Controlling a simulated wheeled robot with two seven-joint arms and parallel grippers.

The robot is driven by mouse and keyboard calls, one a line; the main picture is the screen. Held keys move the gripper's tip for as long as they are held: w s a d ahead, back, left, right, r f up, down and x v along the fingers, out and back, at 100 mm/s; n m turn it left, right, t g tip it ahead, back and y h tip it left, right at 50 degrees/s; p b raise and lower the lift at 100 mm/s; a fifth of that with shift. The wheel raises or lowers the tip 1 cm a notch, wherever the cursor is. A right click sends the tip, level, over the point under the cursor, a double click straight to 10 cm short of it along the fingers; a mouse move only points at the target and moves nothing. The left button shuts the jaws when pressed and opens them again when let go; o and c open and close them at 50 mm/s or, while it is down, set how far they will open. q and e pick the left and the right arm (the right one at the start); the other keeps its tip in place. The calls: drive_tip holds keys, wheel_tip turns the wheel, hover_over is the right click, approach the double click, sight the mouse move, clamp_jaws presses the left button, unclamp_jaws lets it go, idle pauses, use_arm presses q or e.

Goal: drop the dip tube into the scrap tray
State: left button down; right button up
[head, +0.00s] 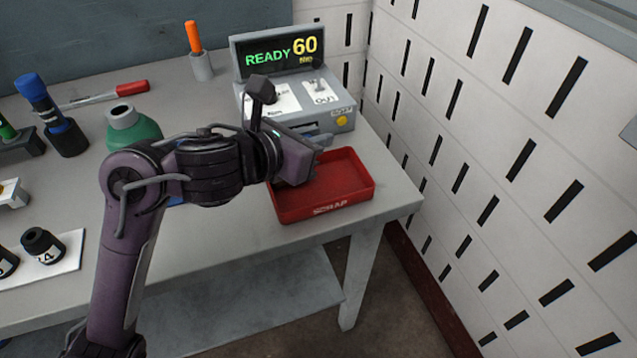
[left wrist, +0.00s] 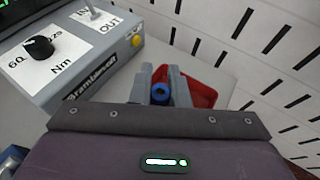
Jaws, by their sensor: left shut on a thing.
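My left gripper (head: 319,140) is at the back left of the red scrap tray (head: 345,205), in front of the grey display unit. In the left wrist view its two grey fingers (left wrist: 163,82) are shut on a blue round-ended piece, which I take as the dip tube (left wrist: 160,93). Only its near end shows; its length and far end are hidden. The scrap tray also shows in the left wrist view (left wrist: 203,95), behind and right of the fingers. The visible part of the tray floor is bare; the arm hides its left part. My right gripper is not in view.
The display unit (head: 340,118) reads READY 60 Nm and stands close behind the tray. A green bottle (head: 130,128), a blue-capped item (head: 60,125) and a red-handled tool (head: 130,88) are on the left. A slotted white wall (head: 480,140) rises right of the table.

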use_arm(q)
drive_tip(key=c, duration=1.3)
unclamp_jaws()
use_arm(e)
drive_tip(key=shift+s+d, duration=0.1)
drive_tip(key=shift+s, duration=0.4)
use_arm(q)
drive_tip(key=shift+a+r, duration=0.1)
drive_tip(key=p+v, duration=0.1)
drive_tip(key=v, duration=0.6)
drive_tip(key=shift+s+a+r+p, duration=0.15)
drive_tip(key=shift+s+p, duration=0.15)
drive_tip(key=shift+p, duration=0.1)
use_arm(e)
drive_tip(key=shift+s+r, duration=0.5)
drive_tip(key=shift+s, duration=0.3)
